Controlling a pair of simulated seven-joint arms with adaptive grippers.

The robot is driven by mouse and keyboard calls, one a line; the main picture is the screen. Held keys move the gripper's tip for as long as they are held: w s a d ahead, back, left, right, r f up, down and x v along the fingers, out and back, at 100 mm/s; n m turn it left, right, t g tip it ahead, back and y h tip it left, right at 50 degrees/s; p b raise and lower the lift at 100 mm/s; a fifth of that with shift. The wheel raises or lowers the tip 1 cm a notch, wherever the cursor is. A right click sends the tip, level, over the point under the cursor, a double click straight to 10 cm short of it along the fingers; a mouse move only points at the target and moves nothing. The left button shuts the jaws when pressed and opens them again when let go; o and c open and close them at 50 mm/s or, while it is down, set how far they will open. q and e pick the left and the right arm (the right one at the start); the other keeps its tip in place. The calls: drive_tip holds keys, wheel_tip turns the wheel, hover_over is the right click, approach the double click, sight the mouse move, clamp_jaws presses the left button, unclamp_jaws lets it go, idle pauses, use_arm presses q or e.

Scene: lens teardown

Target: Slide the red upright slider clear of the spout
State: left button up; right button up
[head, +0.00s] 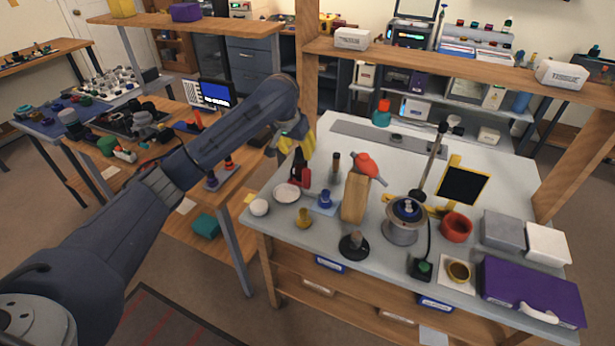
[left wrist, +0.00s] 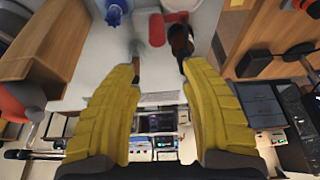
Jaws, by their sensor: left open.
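A red upright piece (left wrist: 157,30), which I take to be the slider, stands beside a dark bottle (left wrist: 180,40) in the left wrist view. In the head view the red part (head: 297,181) and the dark bottle (head: 301,158) are at the bench's left side, partly merged. I cannot make out the spout clearly. My left gripper (head: 298,147) is above them with its yellow fingers pointing down. In the left wrist view it is open (left wrist: 160,70), with nothing clearly held. My right gripper is not in view.
A white dish (head: 287,193), a blue object (head: 325,199) and a yellow object (head: 303,218) sit close by on the bench. A wooden block (head: 354,198) with an orange-red top piece (head: 367,163) stands to the right. A wooden post (head: 307,60) rises behind.

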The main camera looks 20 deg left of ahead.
sight(308, 176)
use_arm(q)
drive_tip(key=x, duration=1.7)
drive_tip(key=shift+s+d+f, duration=0.15)
drive_tip(key=shift+d+f, duration=0.1)
drive_tip(key=shift+d, duration=0.05)
drive_tip(key=shift+c, duration=0.3)
clamp_jaws()
